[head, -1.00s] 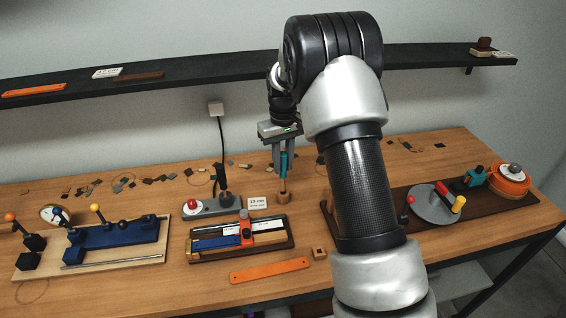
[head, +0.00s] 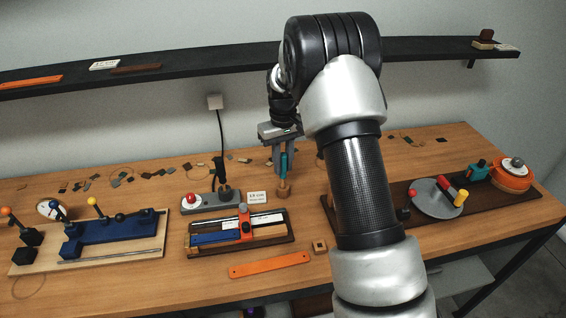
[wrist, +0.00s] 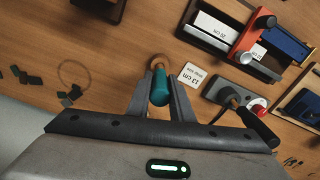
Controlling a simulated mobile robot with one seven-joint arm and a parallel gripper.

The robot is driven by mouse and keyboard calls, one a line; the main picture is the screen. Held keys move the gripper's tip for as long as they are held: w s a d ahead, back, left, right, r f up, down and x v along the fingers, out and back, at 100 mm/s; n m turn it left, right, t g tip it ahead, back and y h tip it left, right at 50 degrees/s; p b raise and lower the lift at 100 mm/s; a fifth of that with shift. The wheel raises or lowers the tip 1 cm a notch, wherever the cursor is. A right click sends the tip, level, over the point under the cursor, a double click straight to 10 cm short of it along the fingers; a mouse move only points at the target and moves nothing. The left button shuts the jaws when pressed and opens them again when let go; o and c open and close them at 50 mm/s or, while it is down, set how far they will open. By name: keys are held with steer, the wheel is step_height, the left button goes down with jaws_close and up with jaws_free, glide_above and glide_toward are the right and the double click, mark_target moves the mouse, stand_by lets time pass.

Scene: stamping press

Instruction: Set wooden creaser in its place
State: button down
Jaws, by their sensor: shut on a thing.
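My gripper (head: 284,172) points down over the back middle of the bench, shut on the teal handle (head: 283,160) of the wooden creaser. The wrist view shows the teal handle (wrist: 159,88) between the two fingers, with a wooden part (wrist: 158,61) beyond its end. A short brown shaft shows below the fingers. Under it is a round wooden piece (head: 283,191) on the bench; the tool's lower end meets or overlaps it. I cannot tell whether the tip is inside it.
A "13 cm" card (head: 258,197) and a grey switch box (head: 205,202) lie close left. In front are a ruler jig (head: 240,233), an orange strip (head: 270,264) and a small holed wooden block (head: 319,247). My arm hides part of the right-hand board (head: 460,205).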

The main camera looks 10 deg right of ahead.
steer(key=shift+f+b, duration=0.3)
steer(key=shift+f, duration=0.25)
steer(key=c, duration=1.5)
jaws_free()
step_height(320, 180, up, 18)
steer(key=shift+f, duration=0.25)
